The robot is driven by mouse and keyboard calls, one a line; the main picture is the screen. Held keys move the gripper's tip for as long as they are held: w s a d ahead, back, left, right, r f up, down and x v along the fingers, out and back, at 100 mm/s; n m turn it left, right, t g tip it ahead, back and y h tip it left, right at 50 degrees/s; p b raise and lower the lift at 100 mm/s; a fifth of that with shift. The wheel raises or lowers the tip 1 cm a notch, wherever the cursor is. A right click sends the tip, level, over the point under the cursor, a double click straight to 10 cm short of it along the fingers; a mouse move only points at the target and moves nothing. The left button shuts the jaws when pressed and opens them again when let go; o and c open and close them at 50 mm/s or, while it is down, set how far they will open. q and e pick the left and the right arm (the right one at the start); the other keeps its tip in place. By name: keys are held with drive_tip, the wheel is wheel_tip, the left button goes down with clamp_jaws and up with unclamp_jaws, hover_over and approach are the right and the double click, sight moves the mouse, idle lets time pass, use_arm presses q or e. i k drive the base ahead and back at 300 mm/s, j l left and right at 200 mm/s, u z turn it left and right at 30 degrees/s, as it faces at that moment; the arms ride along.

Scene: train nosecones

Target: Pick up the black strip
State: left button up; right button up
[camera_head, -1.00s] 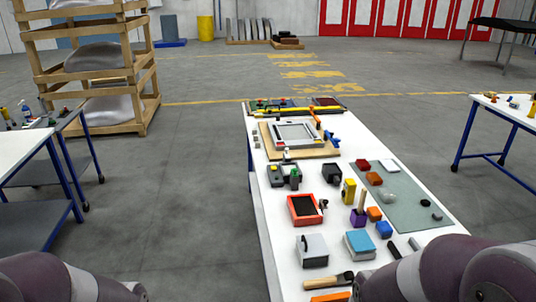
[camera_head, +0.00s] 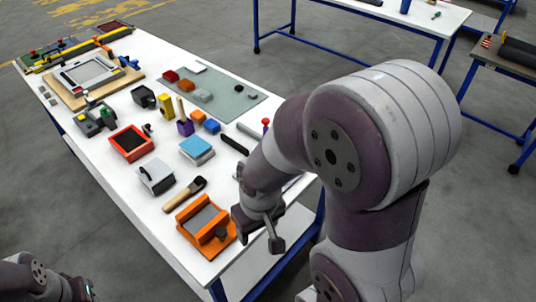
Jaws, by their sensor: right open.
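A black strip (camera_head: 235,145) lies on the white table near its right edge, just right of the blue-topped box. My right gripper (camera_head: 260,232) is over the near right part of the table, beside the orange fixture and nearer to me than the strip. Its jaws are apart, with nothing seen between them, and it does not touch the strip. My left arm shows at the bottom left corner; the end of it (camera_head: 78,290) is dark and cut by the frame, so its jaws cannot be made out.
An orange fixture (camera_head: 206,226), a wooden-handled brush (camera_head: 185,193), a grey-white box (camera_head: 156,176) and a blue-topped box (camera_head: 197,150) stand near the strip. A grey strip (camera_head: 249,131) lies just beyond it. Other tables stand at the upper right.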

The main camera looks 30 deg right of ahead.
sight(227, 140)
drive_tip(key=z, duration=0.8)
drive_tip(key=i+l, duration=0.2)
drive_tip(key=l, duration=0.15)
drive_tip(key=i+l+u, duration=0.1)
drive_tip(key=i+l, duration=0.15)
drive_tip(key=i+l+u, duration=0.1)
drive_tip(key=l, duration=0.3)
drive_tip(key=i+l, duration=0.3)
drive_tip(key=i+l+u, duration=0.1)
drive_tip(key=l, duration=0.35)
drive_tip(key=i+l, duration=0.3)
drive_tip(key=l+u, duration=0.05)
drive_tip(key=l, duration=0.05)
